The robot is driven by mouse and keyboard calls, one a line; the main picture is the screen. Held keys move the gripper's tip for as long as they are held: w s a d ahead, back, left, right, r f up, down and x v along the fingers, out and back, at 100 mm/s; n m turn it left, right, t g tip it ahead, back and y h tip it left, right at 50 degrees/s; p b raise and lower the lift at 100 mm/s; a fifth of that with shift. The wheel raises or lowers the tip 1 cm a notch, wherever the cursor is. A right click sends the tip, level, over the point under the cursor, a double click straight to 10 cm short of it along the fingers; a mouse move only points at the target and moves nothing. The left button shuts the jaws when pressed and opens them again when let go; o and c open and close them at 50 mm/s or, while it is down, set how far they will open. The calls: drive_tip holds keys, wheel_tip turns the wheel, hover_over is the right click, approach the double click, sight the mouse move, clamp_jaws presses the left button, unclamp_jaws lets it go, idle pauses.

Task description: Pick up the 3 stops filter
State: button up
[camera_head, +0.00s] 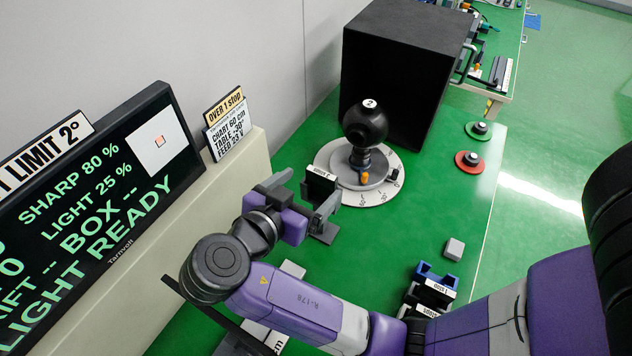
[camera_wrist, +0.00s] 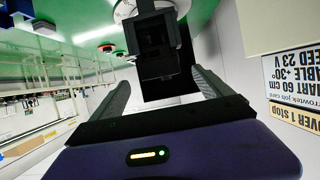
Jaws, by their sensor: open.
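No filter marked 3 stops can be made out for sure. A blue rack (camera_head: 421,270) at the lower right of the head view holds dark filters with white labels; one label reads 1 stop (camera_head: 438,288), and another label (camera_head: 428,311) is partly hidden by my arm. My gripper (camera_head: 303,197) is open left of the turntable. A black square piece (camera_head: 317,187) with a white top label, too small to read, stands by its fingers. In the wrist view, a black square piece (camera_wrist: 155,45) shows beyond and between the fingertips (camera_wrist: 158,85); I cannot tell if they touch.
A black ball on a stand (camera_head: 366,125) sits on a white dial (camera_head: 365,198) before a black open box (camera_head: 400,65). A screen (camera_head: 90,215) stands left.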

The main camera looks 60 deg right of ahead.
sight(319, 177)
drive_tip(key=shift+p+x, duration=0.95)
drive_tip(key=shift+x, duration=2.15)
drive_tip(key=c, duration=1.5)
drive_tip(key=shift+o, duration=0.2)
